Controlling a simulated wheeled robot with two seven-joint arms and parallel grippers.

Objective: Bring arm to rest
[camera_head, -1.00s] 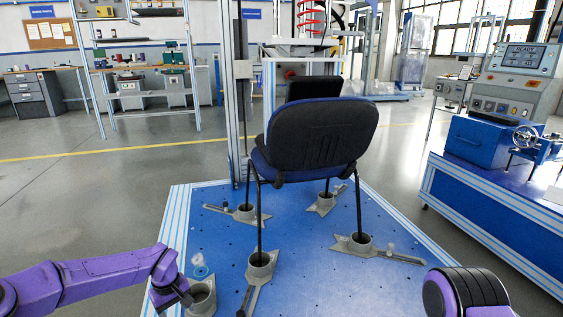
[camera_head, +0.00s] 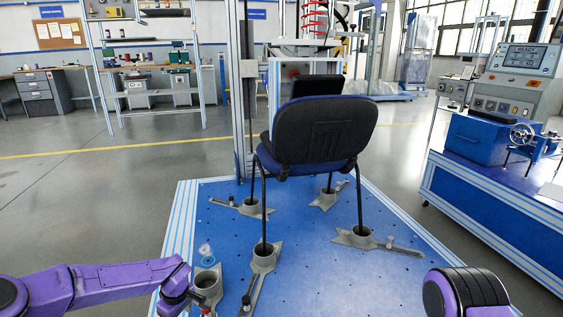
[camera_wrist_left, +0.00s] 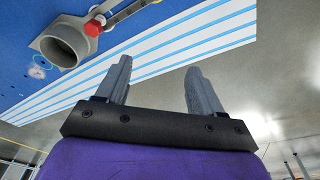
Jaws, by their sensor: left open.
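My left arm (camera_head: 110,282) comes in from the left in the head view, with its wrist near the front left of the blue platform (camera_head: 300,280). My left gripper (camera_wrist_left: 163,75) is open and empty in the left wrist view, its two grey fingers apart above the platform's striped edge and the floor. A grey cup-shaped holder (camera_head: 207,283) stands beside the wrist; it also shows in the left wrist view (camera_wrist_left: 66,42) with a red knob (camera_wrist_left: 93,28). My right arm shows only as a purple and black part (camera_head: 466,292) at the lower right; its gripper is out of view.
A dark office chair (camera_head: 325,130) stands on the platform with its legs in grey holders (camera_head: 263,257). A blue bench (camera_head: 495,200) with a control console (camera_head: 525,70) stands at the right. Open floor (camera_head: 90,190) lies to the left.

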